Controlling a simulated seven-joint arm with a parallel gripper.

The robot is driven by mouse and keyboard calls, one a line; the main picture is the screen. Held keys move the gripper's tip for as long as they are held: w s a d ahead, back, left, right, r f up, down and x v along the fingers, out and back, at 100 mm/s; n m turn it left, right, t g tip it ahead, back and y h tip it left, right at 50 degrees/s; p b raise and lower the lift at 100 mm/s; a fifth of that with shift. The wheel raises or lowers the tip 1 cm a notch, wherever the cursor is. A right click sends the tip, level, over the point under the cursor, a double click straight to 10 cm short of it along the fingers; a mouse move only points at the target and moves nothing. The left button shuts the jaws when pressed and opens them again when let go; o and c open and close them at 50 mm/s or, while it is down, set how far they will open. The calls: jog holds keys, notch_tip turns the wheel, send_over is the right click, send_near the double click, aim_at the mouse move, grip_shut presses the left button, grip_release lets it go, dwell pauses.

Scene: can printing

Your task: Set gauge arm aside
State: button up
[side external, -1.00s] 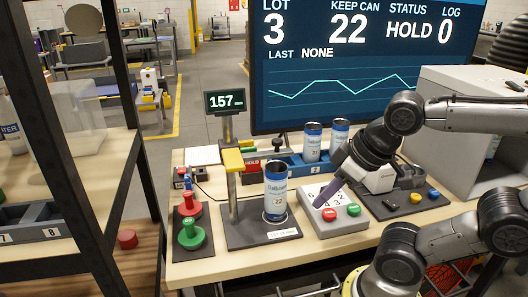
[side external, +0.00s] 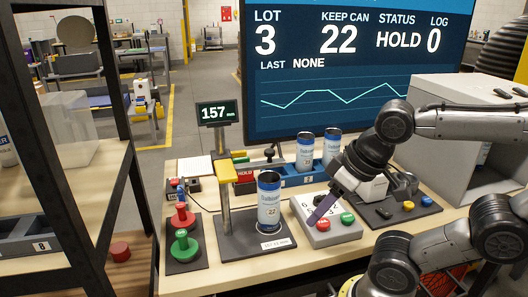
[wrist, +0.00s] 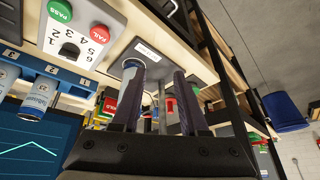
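The gauge arm (side external: 226,170) is a yellow piece on an upright grey post, beside and left of the can. The gauge stands on a dark base plate (side external: 235,243), with a display (side external: 218,113) reading 157 on top. A blue and white can (side external: 269,202) stands upright on the plate; in the wrist view it is partly hidden behind the left finger. My gripper (side external: 318,214) points down-left over the button box, right of the can and apart from the gauge arm. In the wrist view my gripper (wrist: 160,112) has its two purple fingers apart, with no object clearly held between them.
The button box (side external: 325,236) has red and green buttons. Two cans stand in a blue rack (side external: 298,178) behind. Red (side external: 182,216) and green (side external: 186,247) knobbed pieces stand left of the gauge. A grey cabinet (side external: 450,130) stands at right, a dark shelf frame (side external: 75,140) at left.

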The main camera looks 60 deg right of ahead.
jog(key=shift+o, duration=1.1)
notch_tip(320, 180, up, 7)
jog(key=m+g, duration=0.1)
jog(key=m, duration=0.4)
jog(key=shift+w, duration=0.25)
notch_tip(320, 180, up, 13)
jog(key=m+g, duration=0.4)
jog(key=m, duration=0.8)
send_over(270, 150)
notch_tip(270, 150, down, 13)
jog(key=shift+f, duration=0.15)
grip_shut()
